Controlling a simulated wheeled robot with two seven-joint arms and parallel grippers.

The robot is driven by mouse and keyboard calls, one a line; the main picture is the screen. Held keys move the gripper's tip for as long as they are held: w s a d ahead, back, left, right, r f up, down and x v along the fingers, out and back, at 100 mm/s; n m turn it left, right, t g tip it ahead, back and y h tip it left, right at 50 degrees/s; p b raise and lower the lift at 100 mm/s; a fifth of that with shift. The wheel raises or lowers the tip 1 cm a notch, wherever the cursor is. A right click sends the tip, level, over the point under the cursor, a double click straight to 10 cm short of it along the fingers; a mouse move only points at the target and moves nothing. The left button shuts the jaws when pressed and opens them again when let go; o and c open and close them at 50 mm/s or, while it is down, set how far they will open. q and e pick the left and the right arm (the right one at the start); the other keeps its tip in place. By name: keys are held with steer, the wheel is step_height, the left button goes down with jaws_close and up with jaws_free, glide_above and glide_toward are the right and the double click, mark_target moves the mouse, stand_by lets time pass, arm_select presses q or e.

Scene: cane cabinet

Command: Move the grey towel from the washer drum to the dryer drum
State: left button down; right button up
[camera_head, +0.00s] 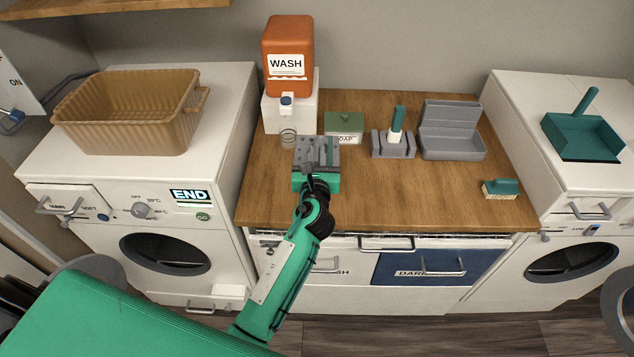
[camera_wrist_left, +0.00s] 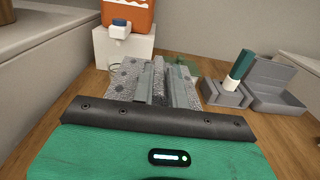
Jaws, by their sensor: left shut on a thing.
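My left gripper (camera_head: 317,155) is above the wooden counter, between the two machines. It is shut on a grey speckled cloth, the grey towel (camera_head: 302,156). In the left wrist view the towel (camera_wrist_left: 123,85) spreads around the fingers (camera_wrist_left: 167,85). The washer (camera_head: 225,230), at left, has a lit END display and a dark round drum opening (camera_head: 165,253). The dryer (camera_head: 540,240), at right, has a similar dark round opening (camera_head: 571,262). I cannot see inside either drum. My right gripper is out of view.
The counter (camera_head: 260,205) holds a WASH dispenser (camera_head: 288,50), a glass (camera_head: 288,138), a soap box (camera_head: 344,125), grey holders (camera_head: 450,140) and a brush (camera_head: 500,189). A tan basket (camera_head: 125,120) sits on the washer, a dustpan (camera_head: 580,138) on the dryer. The counter's front right is mostly clear.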

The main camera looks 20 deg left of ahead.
arm_select(q)
step_height(320, 180, down, 10)
steer(key=shift+r+b, duration=0.1)
steer(key=shift+b, duration=1.15)
steer(key=shift+f, duration=0.3)
steer(key=c, duration=1.4)
jaws_free()
steer(key=shift+r, duration=0.1)
